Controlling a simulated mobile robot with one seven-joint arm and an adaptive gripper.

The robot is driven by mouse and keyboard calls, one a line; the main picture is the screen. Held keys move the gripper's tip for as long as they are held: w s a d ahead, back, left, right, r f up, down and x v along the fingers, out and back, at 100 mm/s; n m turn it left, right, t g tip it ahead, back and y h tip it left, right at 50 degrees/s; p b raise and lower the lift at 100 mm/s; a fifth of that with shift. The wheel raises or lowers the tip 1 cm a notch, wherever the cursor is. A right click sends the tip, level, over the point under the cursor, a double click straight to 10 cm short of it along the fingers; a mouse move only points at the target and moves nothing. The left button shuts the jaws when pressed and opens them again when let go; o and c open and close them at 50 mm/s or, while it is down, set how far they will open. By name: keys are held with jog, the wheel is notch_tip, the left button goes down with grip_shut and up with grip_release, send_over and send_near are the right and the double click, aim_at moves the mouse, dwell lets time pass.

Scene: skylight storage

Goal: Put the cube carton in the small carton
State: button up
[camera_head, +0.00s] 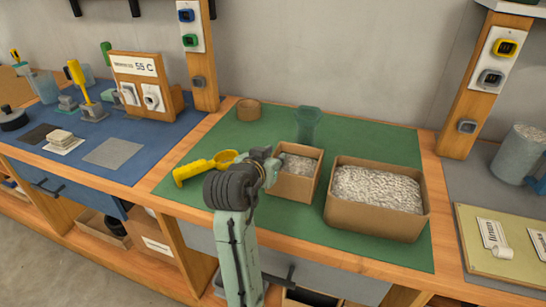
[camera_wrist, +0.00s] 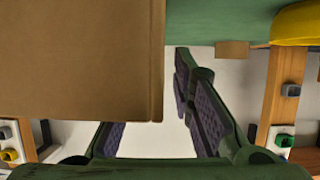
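The cube carton (camera_head: 294,186) is a brown, open box with pale packing fill, standing on the green mat. The wider brown carton (camera_head: 372,216) to its right is full of pale packing pieces; it is the only other open carton on the mat, so I take it as the small carton. My gripper (camera_head: 268,158) is at the cube carton's left upper edge. In the wrist view my gripper (camera_wrist: 160,115) is open, its fingers apart. The cube carton's plain side (camera_wrist: 80,60) fills the upper left and hides the left fingertip. I cannot tell whether the fingers touch it.
A yellow scoop (camera_head: 205,166) lies left of my gripper. A brown tape roll (camera_head: 248,110) and a green translucent funnel-like vessel (camera_head: 308,124) stand behind. A wooden post (camera_head: 470,90) rises at right. The mat's back right is clear.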

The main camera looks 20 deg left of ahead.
jog(key=shift+r, duration=0.25)
jog(key=shift+s, duration=0.35)
jog(key=b+v, duration=0.2)
jog(key=v, duration=0.9)
jog(key=shift+s+r, duration=0.1)
jog(key=shift+s, duration=0.05)
